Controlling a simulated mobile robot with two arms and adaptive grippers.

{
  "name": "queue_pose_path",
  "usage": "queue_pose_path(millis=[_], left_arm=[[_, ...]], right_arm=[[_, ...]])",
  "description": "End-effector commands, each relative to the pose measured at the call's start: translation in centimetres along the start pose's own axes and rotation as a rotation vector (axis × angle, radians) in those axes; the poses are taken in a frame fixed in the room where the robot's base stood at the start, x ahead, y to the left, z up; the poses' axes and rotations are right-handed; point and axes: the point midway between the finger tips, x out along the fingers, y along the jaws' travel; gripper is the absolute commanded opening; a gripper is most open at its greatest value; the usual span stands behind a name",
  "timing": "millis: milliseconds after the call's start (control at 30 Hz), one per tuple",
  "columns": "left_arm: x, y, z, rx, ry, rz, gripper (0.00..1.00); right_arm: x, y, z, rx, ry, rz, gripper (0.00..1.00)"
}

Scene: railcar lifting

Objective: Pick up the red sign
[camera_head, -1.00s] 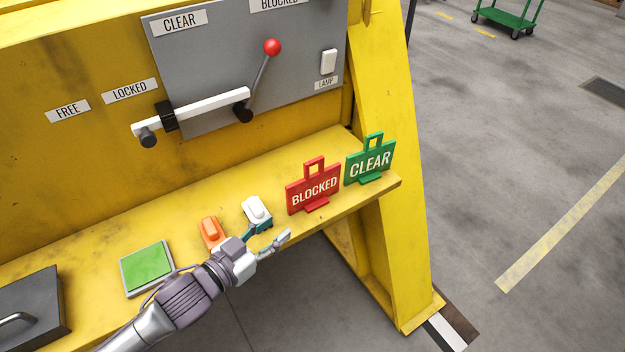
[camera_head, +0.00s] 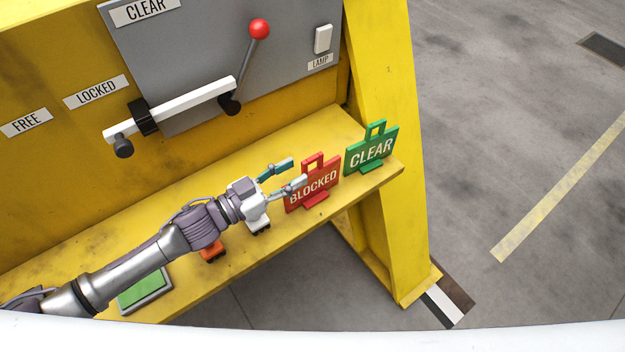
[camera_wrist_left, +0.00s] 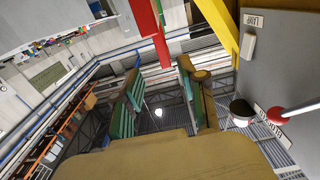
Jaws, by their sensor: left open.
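The red sign (camera_head: 320,190), lettered BLOCKED, stands upright on the yellow shelf (camera_head: 215,165), with a loop handle on top. My left gripper (camera_head: 297,171) is open and empty, just left of the red sign's handle, its fingers pointing toward it. The nearer fingertip overlaps the sign's upper left edge in the head view; I cannot tell if it touches. My right gripper is not in view.
The green CLEAR sign (camera_head: 370,153) stands just right of the red one. A white-topped item (camera_head: 258,226), an orange item (camera_head: 212,252) and a green pad (camera_head: 143,291) lie below my arm. A red-knobbed lever (camera_head: 259,30) is on the grey panel behind. A yellow post (camera_head: 385,80) rises at right.

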Motion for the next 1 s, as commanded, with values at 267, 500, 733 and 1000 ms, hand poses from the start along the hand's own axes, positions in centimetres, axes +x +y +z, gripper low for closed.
queue_pose_path(millis=[267,500,733,1000], left_arm=[[2.3,-0.2,-0.3,0.000,0.001,0.000,0.42],[5.8,-0.8,-0.3,0.000,0.001,0.000,0.42],[6.5,-0.7,0.0,0.001,-0.002,0.000,0.42],[6.5,-0.7,0.0,0.001,-0.002,0.000,0.15]], right_arm=[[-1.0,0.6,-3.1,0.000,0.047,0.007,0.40],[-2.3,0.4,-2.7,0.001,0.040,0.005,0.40],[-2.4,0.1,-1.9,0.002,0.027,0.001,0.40],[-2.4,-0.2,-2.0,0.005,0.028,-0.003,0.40]])
